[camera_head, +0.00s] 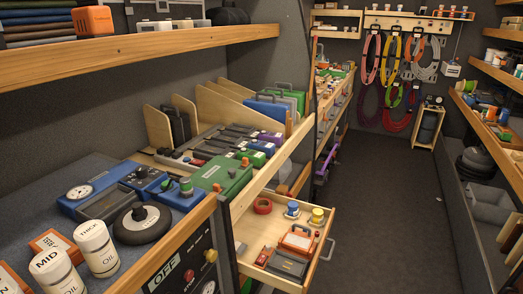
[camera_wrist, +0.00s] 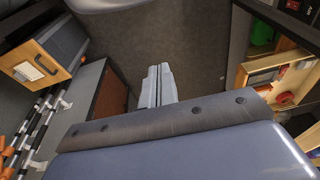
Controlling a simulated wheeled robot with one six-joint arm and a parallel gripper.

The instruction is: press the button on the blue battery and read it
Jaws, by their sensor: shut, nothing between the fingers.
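On the middle shelf in the head view lies a row of dark packs (camera_head: 225,140) with coloured ends, purple, green and red among them. They are too small for me to single out a blue battery or see its button or any reading. A blue unit with a round gauge (camera_head: 82,191) lies on the nearer bench at left, but I cannot tell that it is the battery. My gripper (camera_wrist: 159,68) shows in the wrist view, shut and empty, above the dark floor and apart from the shelves. It does not show in the head view.
An open wooden drawer (camera_head: 258,233) with red, blue and yellow items juts into the aisle. White oil bottles (camera_head: 96,248) stand on the near bench. Coiled cords (camera_head: 392,60) hang at the back. The aisle floor (camera_head: 385,200) is clear. A wooden drawer with a handle (camera_wrist: 40,65) is at the wrist view's left.

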